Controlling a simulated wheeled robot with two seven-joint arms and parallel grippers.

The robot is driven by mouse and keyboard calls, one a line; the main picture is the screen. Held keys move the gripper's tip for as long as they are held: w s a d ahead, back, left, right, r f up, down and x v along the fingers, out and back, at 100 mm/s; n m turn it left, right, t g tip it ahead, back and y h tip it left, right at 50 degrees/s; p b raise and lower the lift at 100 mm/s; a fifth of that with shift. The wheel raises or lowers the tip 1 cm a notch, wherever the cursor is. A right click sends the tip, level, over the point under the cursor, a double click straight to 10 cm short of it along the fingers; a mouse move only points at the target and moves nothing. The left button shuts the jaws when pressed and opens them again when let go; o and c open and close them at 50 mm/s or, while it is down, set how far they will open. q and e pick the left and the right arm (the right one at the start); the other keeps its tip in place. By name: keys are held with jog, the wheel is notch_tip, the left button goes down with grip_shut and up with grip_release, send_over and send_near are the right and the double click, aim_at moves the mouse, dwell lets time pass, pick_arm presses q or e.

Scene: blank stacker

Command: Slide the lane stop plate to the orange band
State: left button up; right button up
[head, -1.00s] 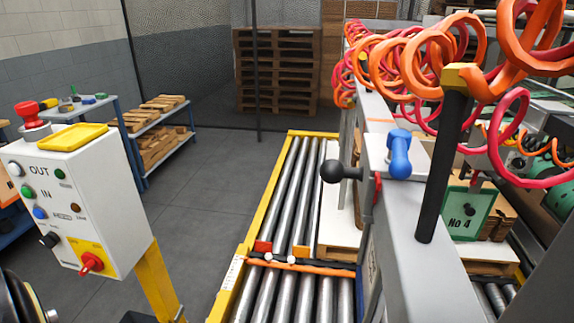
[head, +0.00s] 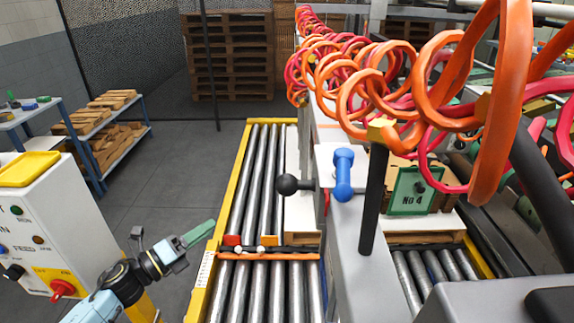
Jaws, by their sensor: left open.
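The roller lane (head: 262,180) has a yellow frame and runs away from me. A dark crossbar with two pale round knobs and red-orange tabs, which looks like the lane stop plate (head: 280,249), lies across the rollers. The orange band (head: 268,257) is a thin strip across the lane just on the near side of this bar. The gap between them is too small to judge. My left gripper (head: 196,243), with a green finger, is open and empty. It is left of the lane's yellow rail, apart from the bar. My right gripper is out of view.
A white control box (head: 50,225) with buttons stands at the left. Coiled orange hoses hang above.

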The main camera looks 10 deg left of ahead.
pick_arm(q)
jog(key=s+d+r+m+g+h+p, duration=0.1)
jog(key=s+d+r+m+g+h, duration=0.15)
jog(key=r+m, duration=0.4)
jog(key=s+d+r+m+g+h, duration=0.1)
jog(key=d+r+m+g+h, duration=0.2)
jog(key=r+m, duration=0.4)
jog(key=m+g+p, duration=0.2)
jog(key=m+g, duration=0.2)
jog(key=m, duration=0.3)
send_near(288, 183)
jog(key=shift+n+t+h, duration=0.25)
jog(key=shift+n+t, duration=0.1)
jog(key=p+x, duration=0.1)
jog(key=x, duration=0.2)
jog(key=f+p+x, duration=0.1)
jog(key=x, duration=0.2)
jog(key=w+p+x, duration=0.1)
jog(key=x, duration=0.2)
jog(key=shift+a+f+p, duration=0.1)
jog(key=shift+f+p, duration=0.15)
jog(key=shift+p, duration=0.05)
jog(key=shift+w+d+f, duration=0.1)
jog(key=shift+w+d, duration=0.1)
jog(key=shift+d, duration=0.3)
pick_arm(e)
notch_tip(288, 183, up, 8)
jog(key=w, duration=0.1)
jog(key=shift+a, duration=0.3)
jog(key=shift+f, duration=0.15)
